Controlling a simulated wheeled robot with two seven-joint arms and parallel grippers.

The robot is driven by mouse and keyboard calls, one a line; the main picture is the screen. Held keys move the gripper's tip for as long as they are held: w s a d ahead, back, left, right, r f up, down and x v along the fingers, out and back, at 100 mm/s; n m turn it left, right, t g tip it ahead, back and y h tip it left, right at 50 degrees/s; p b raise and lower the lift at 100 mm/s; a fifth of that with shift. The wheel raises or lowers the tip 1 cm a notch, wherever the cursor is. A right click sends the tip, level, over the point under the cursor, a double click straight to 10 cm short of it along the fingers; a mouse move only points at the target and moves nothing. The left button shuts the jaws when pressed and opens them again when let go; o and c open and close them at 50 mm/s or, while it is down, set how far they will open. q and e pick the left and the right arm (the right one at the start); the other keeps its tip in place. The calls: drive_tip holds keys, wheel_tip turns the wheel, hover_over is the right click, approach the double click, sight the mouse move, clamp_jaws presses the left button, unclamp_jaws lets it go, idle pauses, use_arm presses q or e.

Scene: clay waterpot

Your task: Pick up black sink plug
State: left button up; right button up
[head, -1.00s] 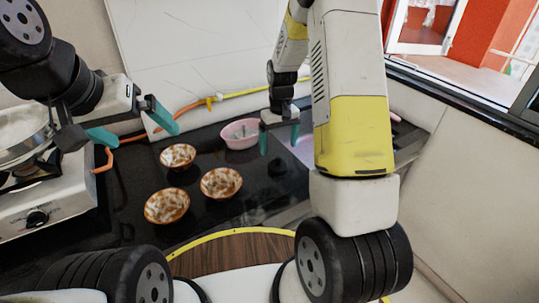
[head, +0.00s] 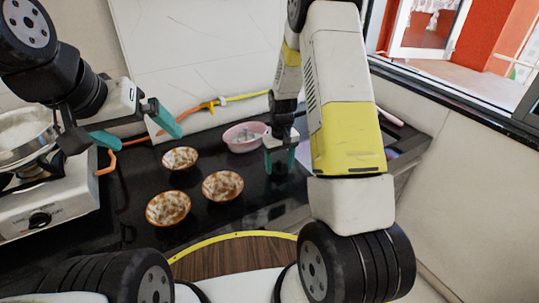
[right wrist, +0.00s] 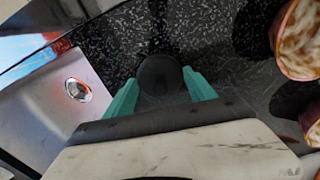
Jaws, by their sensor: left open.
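The black sink plug (right wrist: 160,75) is a round dark disc on the speckled black counter in the right wrist view. My right gripper (right wrist: 158,84) points down over it, open, with one teal finger on each side of the plug and a small gap visible on both sides. In the head view my right gripper (head: 280,163) is low over the counter, right of the pink bowl. The plug cannot be made out there against the dark counter. My left gripper (head: 150,138) is open and empty, raised at the left near the stove.
Several patterned bowls (head: 222,186) stand on the black counter (head: 135,195), left of my right gripper. A pink bowl (head: 246,146) stands close to it. The metal sink (right wrist: 45,105) with its drain (right wrist: 78,90) lies beside the plug. A pan (head: 25,140) sits on the stove (head: 50,195).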

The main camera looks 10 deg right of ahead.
drive_tip(key=c, duration=0.8)
drive_tip(key=shift+o, duration=0.2)
